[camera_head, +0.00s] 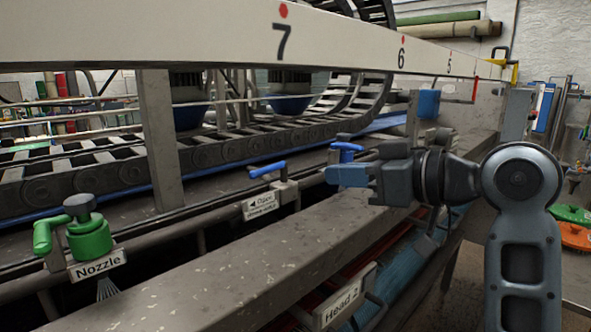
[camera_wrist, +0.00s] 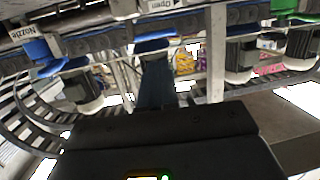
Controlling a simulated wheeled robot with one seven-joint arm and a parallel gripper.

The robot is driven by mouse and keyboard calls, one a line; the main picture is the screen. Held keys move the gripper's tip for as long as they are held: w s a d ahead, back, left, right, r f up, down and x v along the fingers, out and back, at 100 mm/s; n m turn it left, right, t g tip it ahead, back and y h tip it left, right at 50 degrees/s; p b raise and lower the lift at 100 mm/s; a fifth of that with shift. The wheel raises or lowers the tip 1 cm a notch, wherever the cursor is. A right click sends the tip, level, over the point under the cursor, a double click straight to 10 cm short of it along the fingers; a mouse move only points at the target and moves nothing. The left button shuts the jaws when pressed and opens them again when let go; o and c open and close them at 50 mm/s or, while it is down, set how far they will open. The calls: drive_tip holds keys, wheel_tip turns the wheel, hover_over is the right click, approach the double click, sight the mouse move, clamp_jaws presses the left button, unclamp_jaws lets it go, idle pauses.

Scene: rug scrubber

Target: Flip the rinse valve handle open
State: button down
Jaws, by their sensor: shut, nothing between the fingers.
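A blue valve handle (camera_head: 267,169) sits on a grey pipe fitting above a white sign (camera_head: 261,205) that reads "Open" with a left-pointing arrow. Its lever points left. A second blue handle (camera_head: 347,148) shows just behind my gripper. My gripper (camera_head: 330,175) is shut and empty, pointing left, to the right of the first handle with a visible gap. In the wrist view my gripper's blue fingers (camera_wrist: 156,84) are together. The upside-down "Open" sign (camera_wrist: 160,4) is at the top edge there. I cannot tell whether the fingers touch the second handle.
A green nozzle valve (camera_head: 88,235) stands at the left above a "Nozzle" sign (camera_head: 98,264). A worn grey beam (camera_head: 235,265) crosses the front, with a "Head 2" sign (camera_head: 344,297). A numbered white rail (camera_head: 200,35) runs overhead, and a post (camera_head: 160,140) stands left of the handles.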

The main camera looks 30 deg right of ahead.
sight(266, 173)
drive_tip(key=p+x, duration=0.2)
drive_tip(key=x, duration=1.1)
drive_tip(key=shift+w+a+f, duration=0.1)
drive_tip(key=shift+w+a, duration=0.05)
